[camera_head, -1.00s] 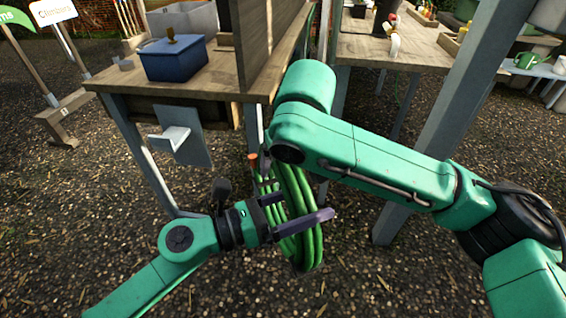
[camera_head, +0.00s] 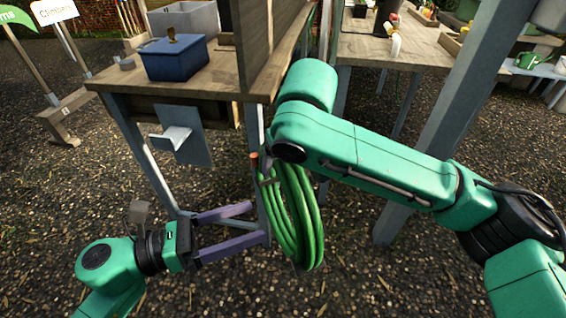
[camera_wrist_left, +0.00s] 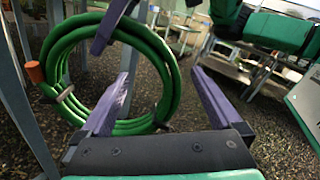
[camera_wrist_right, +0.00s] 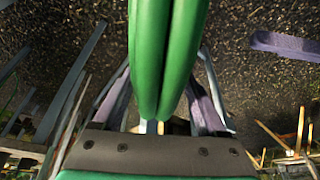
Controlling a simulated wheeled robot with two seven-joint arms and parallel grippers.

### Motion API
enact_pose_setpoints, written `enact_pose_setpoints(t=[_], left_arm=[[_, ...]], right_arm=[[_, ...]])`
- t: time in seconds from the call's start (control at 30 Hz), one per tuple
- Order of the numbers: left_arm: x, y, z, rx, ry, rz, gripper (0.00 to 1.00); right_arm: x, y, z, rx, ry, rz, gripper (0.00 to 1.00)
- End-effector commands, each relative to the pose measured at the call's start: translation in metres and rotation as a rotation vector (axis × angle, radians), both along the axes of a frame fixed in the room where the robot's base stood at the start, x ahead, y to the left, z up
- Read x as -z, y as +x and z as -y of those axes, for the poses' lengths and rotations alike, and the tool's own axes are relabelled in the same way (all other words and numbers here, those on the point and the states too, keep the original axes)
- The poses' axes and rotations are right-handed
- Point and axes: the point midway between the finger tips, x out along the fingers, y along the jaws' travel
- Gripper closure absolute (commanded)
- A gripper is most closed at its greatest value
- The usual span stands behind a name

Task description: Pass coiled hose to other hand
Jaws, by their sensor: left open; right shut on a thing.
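The coiled green hose (camera_head: 298,222) hangs beneath my right forearm, beside the bench leg. Its ring and orange end (camera_wrist_left: 35,72) show in the left wrist view. My right gripper is shut on the hose (camera_wrist_right: 150,60); its two fingers (camera_wrist_right: 165,75) lie on either side of the strands in the right wrist view. My right forearm hides most of this gripper in the head view. My left gripper (camera_head: 256,222) is open and empty, left of the coil, fingers pointing toward it.
A wooden bench (camera_head: 215,88) with a blue box (camera_head: 175,60) stands at the upper left. A grey bracket with a peg (camera_head: 175,137) is fixed to its front. A second bench (camera_head: 420,52) stands behind, and a grey post (camera_head: 455,95) rises at right. The gravel at lower left is open.

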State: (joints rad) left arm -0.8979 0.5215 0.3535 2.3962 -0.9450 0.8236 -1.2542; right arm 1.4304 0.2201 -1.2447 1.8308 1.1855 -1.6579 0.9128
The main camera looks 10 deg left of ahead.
Motion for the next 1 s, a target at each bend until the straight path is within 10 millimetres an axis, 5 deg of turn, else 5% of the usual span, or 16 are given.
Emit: enact_pose_setpoints(t=[0.17,0.27,0.4,0.53,0.77,1.0], left_arm=[[0.012,0.028,-0.030,-0.145,-0.136,-0.122,0.02],[0.036,0.058,-0.067,-0.320,-0.315,-0.278,0.02],[0.092,0.091,-0.125,-0.588,-0.617,-0.532,0.02],[0.160,0.102,-0.167,-0.817,-0.893,-0.760,0.02],[0.297,0.080,-0.200,-1.210,-1.338,-1.140,0.02],[0.427,0.013,-0.176,-1.660,-1.710,-1.481,0.02]], right_arm=[[-0.001,0.000,0.000,0.000,0.002,0.003,1.00],[-0.001,0.000,0.000,0.000,0.002,0.003,1.00],[-0.002,0.000,0.000,0.000,0.002,0.003,1.00],[-0.002,0.000,0.000,0.000,0.002,0.003,1.00],[-0.002,0.000,0.000,0.000,0.002,0.003,1.00],[-0.002,0.000,0.000,0.000,0.002,0.003,1.00]])
